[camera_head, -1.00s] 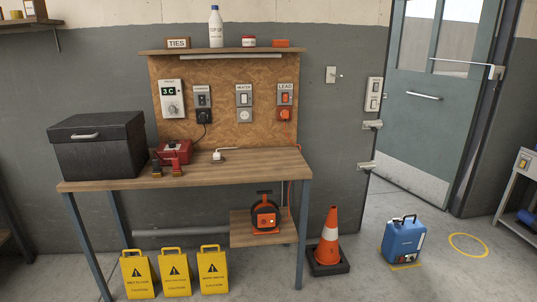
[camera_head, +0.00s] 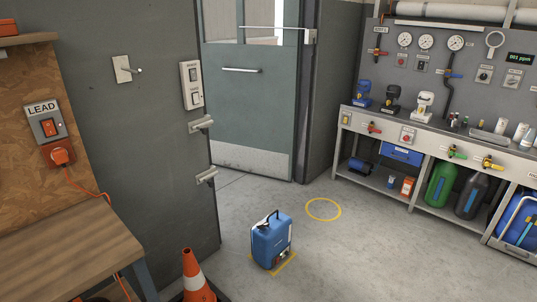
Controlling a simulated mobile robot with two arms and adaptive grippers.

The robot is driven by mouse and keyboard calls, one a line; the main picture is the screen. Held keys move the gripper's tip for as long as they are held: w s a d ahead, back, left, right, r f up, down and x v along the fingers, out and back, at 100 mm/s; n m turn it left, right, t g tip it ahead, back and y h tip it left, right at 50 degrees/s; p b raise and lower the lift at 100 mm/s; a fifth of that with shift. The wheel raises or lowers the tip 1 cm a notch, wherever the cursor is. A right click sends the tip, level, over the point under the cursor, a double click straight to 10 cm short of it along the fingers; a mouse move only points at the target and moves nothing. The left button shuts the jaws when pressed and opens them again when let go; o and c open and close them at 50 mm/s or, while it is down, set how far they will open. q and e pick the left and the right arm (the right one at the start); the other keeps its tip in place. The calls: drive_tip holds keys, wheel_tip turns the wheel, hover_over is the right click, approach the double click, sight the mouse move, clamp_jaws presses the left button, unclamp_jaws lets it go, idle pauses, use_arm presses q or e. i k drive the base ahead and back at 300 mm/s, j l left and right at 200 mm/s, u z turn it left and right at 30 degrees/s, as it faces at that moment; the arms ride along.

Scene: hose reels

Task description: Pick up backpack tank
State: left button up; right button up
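A blue backpack tank (camera_head: 270,241) with a dark carry handle on top stands upright on the concrete floor, near the bottom middle of the head view. It stands on a yellow floor marking (camera_head: 286,264), part of which shows at its base. Neither of my grippers is in view.
An orange and white cone (camera_head: 195,275) stands left of the tank, beside the wooden workbench (camera_head: 65,250). A yellow ring (camera_head: 323,209) is painted on open floor behind the tank. A grey bench (camera_head: 440,138) with gauges and bottles stands at right. A grey door (camera_head: 250,110) is at the back.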

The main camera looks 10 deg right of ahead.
sight(271, 243)
drive_tip(key=i+l+z, duration=0.25)
drive_tip(key=i+z, duration=0.15)
drive_tip(key=i, duration=0.2)
drive_tip(key=i+l+z, duration=0.1)
drive_tip(key=i+z, duration=0.35)
drive_tip(key=i, duration=0.15)
drive_tip(key=i+j+z, duration=0.15)
drive_tip(key=i+z, duration=0.25)
drive_tip(key=i, duration=0.25)
drive_tip(key=i+u, duration=0.35)
drive_tip(key=i+l+u, duration=0.2)
drive_tip(key=i+u, duration=0.15)
drive_tip(key=i+l+u, duration=0.3)
drive_tip(key=i+j, duration=0.05)
drive_tip(key=j, duration=0.05)
